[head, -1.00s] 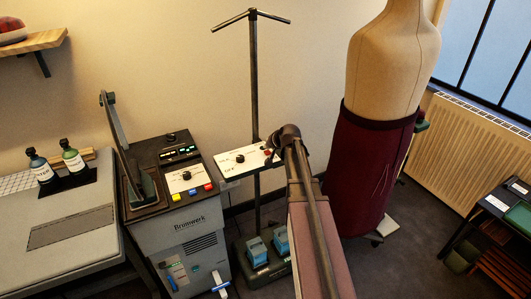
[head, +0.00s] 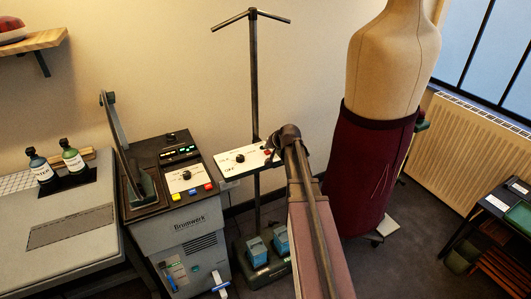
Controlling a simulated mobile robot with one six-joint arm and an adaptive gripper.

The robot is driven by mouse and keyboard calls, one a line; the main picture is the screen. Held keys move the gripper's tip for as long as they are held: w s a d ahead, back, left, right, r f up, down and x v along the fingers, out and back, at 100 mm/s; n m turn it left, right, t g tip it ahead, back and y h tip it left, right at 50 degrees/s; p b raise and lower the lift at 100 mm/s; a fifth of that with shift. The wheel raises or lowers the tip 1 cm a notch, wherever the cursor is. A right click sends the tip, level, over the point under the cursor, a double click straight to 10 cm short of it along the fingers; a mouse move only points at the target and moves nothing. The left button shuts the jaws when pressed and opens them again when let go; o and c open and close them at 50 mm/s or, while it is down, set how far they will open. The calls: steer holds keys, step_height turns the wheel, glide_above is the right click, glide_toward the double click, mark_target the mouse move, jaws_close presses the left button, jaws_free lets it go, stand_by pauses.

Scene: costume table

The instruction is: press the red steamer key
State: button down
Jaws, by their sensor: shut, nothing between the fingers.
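A white control panel (head: 228,170) with a black knob (head: 240,158) is fixed to a dark upright stand (head: 254,90). A small red key (head: 267,152) shows at the panel's right end, close to the end of my visible arm. My arm reaches up from the bottom of the head view to a dark joint beside the panel. My gripper is not visible, so I cannot tell whether it touches the red key.
Left of the stand is a grey Brunswick machine (head: 190,222) with yellow, blue and red keys (head: 208,187). Blue containers (head: 257,250) sit on the stand's base. A dress form (head: 388,75) in a maroon skirt (head: 360,170) stands close on the right.

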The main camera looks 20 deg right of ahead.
mark_target(268, 152)
steer(key=shift+f+b, duration=0.45)
steer(key=shift+f, duration=0.05)
stand_by(0.7)
steer(key=shift+r, duration=0.15)
steer(key=shift+r+p, duration=0.5)
steer(key=shift+p, duration=0.2)
step_height(268, 152, up, 6)
steer(key=p, duration=0.6)
stand_by(1.7)
